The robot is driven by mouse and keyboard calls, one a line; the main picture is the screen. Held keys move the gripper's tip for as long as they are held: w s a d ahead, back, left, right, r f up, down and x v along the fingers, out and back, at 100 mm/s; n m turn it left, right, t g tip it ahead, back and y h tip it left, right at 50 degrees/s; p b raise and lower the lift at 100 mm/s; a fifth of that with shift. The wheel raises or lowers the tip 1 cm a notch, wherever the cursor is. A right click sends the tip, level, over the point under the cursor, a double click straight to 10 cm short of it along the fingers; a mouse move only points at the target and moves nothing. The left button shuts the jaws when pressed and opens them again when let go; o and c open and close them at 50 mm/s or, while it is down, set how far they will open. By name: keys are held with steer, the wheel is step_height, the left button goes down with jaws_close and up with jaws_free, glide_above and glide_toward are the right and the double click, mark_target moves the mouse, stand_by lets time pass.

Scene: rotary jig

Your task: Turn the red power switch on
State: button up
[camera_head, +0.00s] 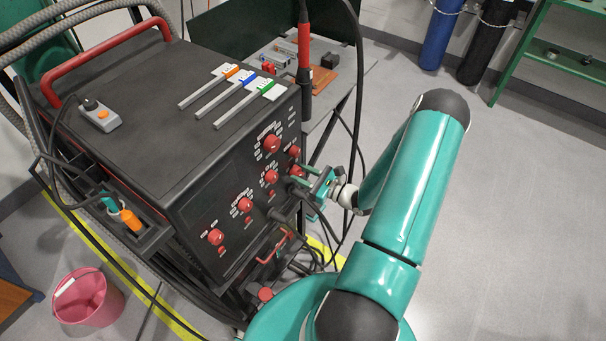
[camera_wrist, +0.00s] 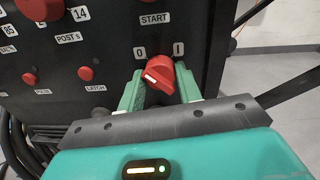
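The red power switch (camera_wrist: 159,73) is a red knob with a white mark on the black front panel, below the labels START, 0 and I. Whether either finger touches the knob is unclear. In the head view my gripper (camera_head: 304,176) reaches the right end of the panel from the right, and the switch (camera_head: 296,170) shows partly beside the fingers.
Other red knobs (camera_head: 271,143) sit left of my gripper on the black cabinet (camera_head: 150,110). Dark cables (camera_head: 300,222) hang just below it. A workbench (camera_head: 345,58) stands behind. A pink bucket (camera_head: 88,297) is at the lower left. The floor on the right is clear.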

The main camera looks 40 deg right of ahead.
steer(key=shift+m, duration=0.3)
steer(key=shift+c, duration=0.3)
steer(key=m, duration=0.9)
steer(key=shift+d+f+t, duration=0.1)
steer(key=shift+t, duration=0.2)
steer(key=m, duration=0.4)
steer(key=shift+f+m+h, duration=0.1)
steer(key=shift+m+h, duration=0.2)
steer(key=shift+m, duration=2.2)
steer(key=o, duration=1)
steer(key=shift+s, duration=0.1)
steer(key=v, duration=1.3)
steer(key=shift+s+f, duration=0.25)
steer(key=shift+s, duration=0.1)
